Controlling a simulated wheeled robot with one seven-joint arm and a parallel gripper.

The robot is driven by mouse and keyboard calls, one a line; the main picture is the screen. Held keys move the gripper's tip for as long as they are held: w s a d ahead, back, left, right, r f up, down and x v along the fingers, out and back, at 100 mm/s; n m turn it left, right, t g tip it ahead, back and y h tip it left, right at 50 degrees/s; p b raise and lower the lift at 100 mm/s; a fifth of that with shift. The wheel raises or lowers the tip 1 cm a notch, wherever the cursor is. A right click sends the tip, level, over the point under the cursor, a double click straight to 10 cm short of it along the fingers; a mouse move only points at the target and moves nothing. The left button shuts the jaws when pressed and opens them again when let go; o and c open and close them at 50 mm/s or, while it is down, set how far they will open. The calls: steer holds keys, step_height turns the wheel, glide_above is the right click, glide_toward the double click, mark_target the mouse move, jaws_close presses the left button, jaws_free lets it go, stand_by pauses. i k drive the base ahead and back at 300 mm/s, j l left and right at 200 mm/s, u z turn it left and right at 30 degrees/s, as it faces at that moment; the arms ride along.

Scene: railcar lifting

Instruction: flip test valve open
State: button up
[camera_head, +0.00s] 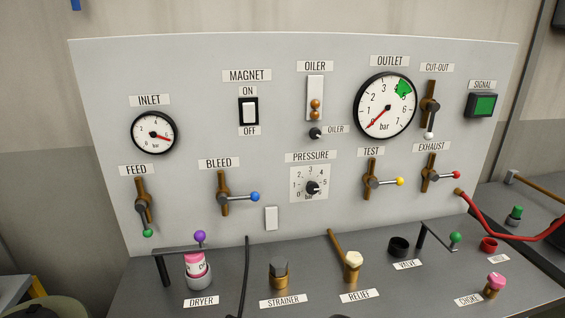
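The test valve (372,182) is on the grey panel under the TEST label, right of the pressure dial. Its brass body stands upright, and its lever with a yellow knob (399,181) points sideways to the right, across the body. The outlet gauge (385,107) above it has its red needle at the low end, near 0. My gripper is not in view.
The exhaust valve (430,175) with a red knob sits close to the right of the test lever. The bleed valve (224,196) has a blue knob. Below, the relief fitting (352,268) and a green-knobbed lever (455,238) rise from the bench.

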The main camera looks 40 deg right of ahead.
mark_target(373, 182)
steer(key=z, duration=1.85)
